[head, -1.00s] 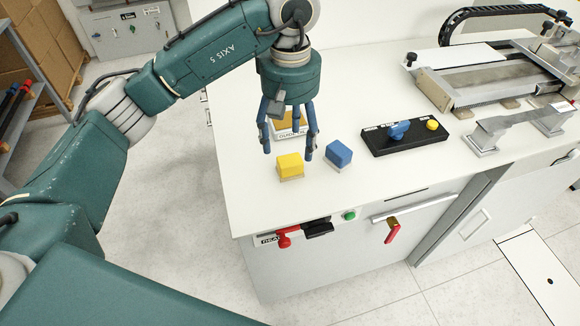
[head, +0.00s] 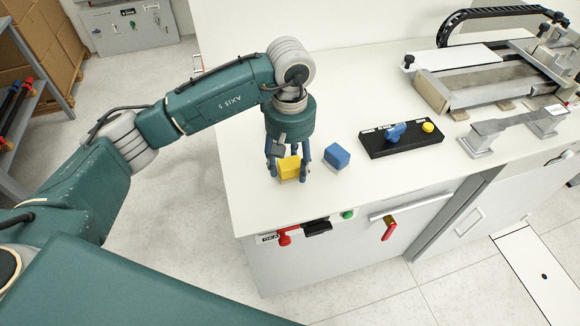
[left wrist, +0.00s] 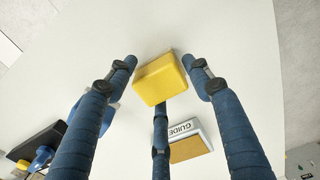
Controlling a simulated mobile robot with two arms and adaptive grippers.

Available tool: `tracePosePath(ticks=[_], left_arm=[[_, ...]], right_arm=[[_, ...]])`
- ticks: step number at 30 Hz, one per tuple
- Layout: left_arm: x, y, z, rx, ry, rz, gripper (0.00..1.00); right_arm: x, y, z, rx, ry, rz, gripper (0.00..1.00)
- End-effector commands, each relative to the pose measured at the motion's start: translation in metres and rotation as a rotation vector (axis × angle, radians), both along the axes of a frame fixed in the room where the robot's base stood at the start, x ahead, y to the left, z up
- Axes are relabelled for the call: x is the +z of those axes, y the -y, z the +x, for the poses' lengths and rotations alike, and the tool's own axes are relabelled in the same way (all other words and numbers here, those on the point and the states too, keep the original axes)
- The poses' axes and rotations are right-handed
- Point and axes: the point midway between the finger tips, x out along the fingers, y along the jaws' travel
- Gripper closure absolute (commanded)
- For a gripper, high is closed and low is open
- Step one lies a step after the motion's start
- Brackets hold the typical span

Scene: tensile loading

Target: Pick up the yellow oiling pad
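The yellow oiling pad (head: 289,168) is a small block on the white table top near its front left corner. My left gripper (head: 287,175) points down over it, with blue fingers around its sides. In the left wrist view the yellow pad (left wrist: 160,79) lies between the spread fingertips (left wrist: 158,75), with visible gaps to the two side fingers. The third finger overlaps the pad's lower edge there, and I cannot tell whether it touches. My right gripper is in neither view.
A blue block (head: 337,156) stands close to the right of the fingers. A black control box (head: 400,139) with a blue knob and yellow button is further right. A box marked "GUIDE" (left wrist: 190,141) lies near the third finger. Metal fixtures fill the table's right side.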

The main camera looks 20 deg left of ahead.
Motion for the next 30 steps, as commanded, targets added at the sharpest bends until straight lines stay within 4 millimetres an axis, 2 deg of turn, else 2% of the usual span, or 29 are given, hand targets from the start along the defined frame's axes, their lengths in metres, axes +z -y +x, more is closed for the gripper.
tracePosePath(ticks=[1,5,14,19,23,28,30], left_arm=[[0.000,0.000,0.000,0.000,0.000,0.000,0.64],[0.000,0.000,0.000,0.000,0.000,0.000,0.90],[0.002,0.000,0.000,0.000,0.001,0.000,0.90],[0.013,0.000,0.001,0.000,0.004,0.000,0.90],[0.035,0.000,0.002,-0.001,0.009,0.000,0.90],[0.086,0.000,0.002,0.000,0.011,-0.001,0.90],[0.110,-0.001,0.003,0.001,0.011,0.001,0.90]], right_arm=[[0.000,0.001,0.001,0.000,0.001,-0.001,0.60],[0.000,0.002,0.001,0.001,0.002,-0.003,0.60],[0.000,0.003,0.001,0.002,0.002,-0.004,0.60],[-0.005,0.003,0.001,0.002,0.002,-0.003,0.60],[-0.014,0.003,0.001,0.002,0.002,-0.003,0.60],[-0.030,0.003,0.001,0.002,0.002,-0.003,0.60],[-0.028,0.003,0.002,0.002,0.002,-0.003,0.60]])
